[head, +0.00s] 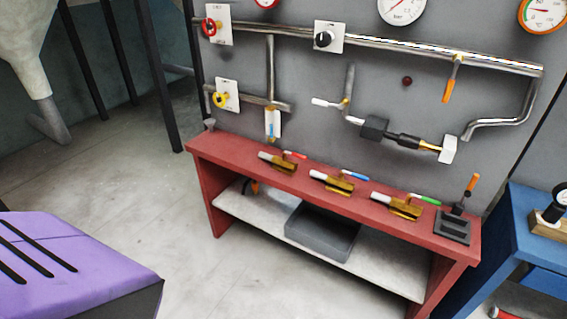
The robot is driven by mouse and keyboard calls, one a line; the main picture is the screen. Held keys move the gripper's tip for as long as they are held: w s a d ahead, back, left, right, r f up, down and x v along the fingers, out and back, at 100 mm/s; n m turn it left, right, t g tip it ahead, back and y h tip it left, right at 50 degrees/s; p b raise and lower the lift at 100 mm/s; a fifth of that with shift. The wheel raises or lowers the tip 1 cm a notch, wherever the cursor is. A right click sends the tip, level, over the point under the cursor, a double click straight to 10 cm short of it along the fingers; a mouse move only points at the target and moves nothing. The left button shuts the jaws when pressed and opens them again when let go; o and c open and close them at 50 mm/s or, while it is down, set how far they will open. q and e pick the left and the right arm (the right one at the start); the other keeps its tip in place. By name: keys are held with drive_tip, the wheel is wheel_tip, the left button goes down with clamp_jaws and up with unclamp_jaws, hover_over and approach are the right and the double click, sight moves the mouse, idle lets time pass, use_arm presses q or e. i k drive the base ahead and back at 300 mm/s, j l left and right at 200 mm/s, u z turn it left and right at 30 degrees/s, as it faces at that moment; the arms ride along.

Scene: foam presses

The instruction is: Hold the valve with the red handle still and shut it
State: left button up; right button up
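The valve with the red handle (278,163) lies on the red bench, leftmost of three similar brass valves. It has a brass body, a pale end at the left and a red lever (294,154) behind it. The valve with the blue lever (332,182) lies in the middle, and the one with the green lever (397,206) lies to the right. Whether the red lever stands open or shut is too small to tell. Neither of my grippers is in the head view.
The red bench (453,262) stands against a grey pipe panel. A grey bin (320,236) sits on its lower shelf. A dark stand with an orange handle (455,223) is at its right end. A purple slotted housing (90,250) is at lower left. Floor before the bench is clear.

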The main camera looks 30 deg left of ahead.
sight(292, 154)
drive_tip(key=i+j+u, duration=0.5)
drive_tip(key=i+j, duration=0.6)
